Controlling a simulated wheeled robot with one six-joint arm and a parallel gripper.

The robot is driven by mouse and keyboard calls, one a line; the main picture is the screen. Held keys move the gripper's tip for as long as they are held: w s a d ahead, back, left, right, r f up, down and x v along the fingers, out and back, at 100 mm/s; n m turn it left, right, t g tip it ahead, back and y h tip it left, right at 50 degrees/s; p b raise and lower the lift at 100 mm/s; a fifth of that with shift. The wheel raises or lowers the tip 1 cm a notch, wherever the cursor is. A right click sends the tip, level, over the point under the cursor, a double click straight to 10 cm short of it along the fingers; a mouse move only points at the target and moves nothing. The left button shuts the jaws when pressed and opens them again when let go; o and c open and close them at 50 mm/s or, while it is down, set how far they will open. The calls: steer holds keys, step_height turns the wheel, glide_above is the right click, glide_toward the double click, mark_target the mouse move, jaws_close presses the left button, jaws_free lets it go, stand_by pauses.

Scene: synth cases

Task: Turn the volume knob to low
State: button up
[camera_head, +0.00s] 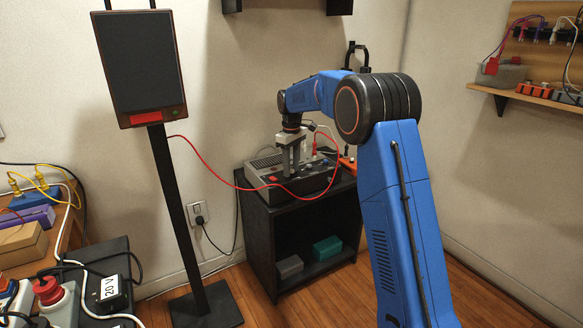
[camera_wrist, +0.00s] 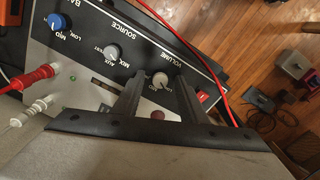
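The grey device (camera_head: 264,168) stands on a black cabinet. In the wrist view its panel shows upside down, with a black strip lettered VOLUME, SOURCE and BA. In the head view my gripper (camera_head: 291,158) points down over the device, and the knob cannot be made out.
A grey source knob (camera_wrist: 112,51) and a blue knob (camera_wrist: 57,22) sit farther along the panel. A red plug (camera_wrist: 40,74) and a white plug (camera_wrist: 30,111) are in it. A red cable (camera_head: 213,169) runs to a black stand (camera_head: 177,205). The cabinet (camera_head: 257,229) has open shelves.

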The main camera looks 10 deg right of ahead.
mark_target(292, 170)
steer(key=shift+r, duration=0.1)
step_height(292, 170, up, 17)
stand_by(0.6)
steer(key=shift+r, duration=0.1)
